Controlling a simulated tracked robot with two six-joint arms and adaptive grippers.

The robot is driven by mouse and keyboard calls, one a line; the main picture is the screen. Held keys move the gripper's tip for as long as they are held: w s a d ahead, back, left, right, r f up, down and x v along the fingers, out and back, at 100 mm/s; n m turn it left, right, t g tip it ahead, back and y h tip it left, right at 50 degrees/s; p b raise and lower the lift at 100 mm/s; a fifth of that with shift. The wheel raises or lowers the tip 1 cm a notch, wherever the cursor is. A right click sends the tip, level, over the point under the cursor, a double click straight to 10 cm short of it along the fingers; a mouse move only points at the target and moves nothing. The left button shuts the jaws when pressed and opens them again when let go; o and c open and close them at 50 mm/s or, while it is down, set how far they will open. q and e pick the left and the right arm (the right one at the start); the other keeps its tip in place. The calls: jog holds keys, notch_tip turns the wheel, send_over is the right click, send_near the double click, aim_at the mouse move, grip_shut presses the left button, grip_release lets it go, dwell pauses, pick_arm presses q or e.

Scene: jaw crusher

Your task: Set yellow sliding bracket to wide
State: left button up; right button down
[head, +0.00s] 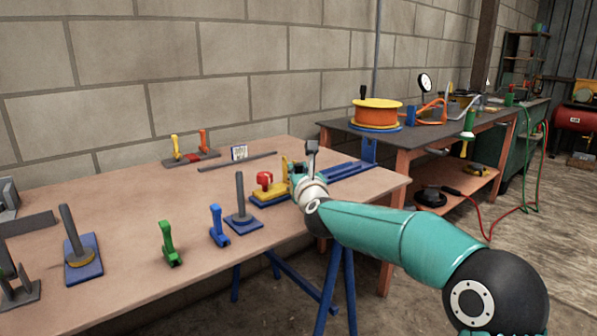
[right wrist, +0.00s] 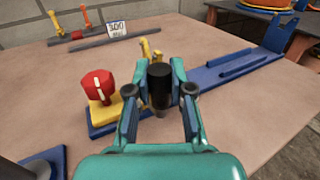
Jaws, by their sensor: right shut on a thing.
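A blue rail (head: 350,171) lies along the right part of the table; it also shows in the right wrist view (right wrist: 235,68). At its left end is a yellow block (head: 266,198) with a red knob (head: 265,180); in the right wrist view the red knob (right wrist: 97,88) stands left of my fingers. Yellow upright pieces (right wrist: 148,48) of the bracket show just behind my right gripper (right wrist: 160,92). The gripper is shut on a black upright handle (right wrist: 160,84) between its fingers. Where the handle joins the bracket is hidden. My left gripper is out of view.
A grey post on a blue base (head: 242,222), a blue lever (head: 219,228) and a green lever (head: 169,245) stand to the left. A small sign (head: 239,152) and dark bar lie behind. A second bench with an orange reel (head: 377,112) stands beyond.

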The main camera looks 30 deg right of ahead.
jog(key=a+b, duration=0.1)
jog(key=a, duration=0.4)
jog(key=shift+s+b, duration=0.15)
jog(key=shift+b, duration=0.2)
jog(key=shift+a, duration=0.35)
jog(key=c, duration=1)
grip_release()
jog(key=shift+a, duration=0.1)
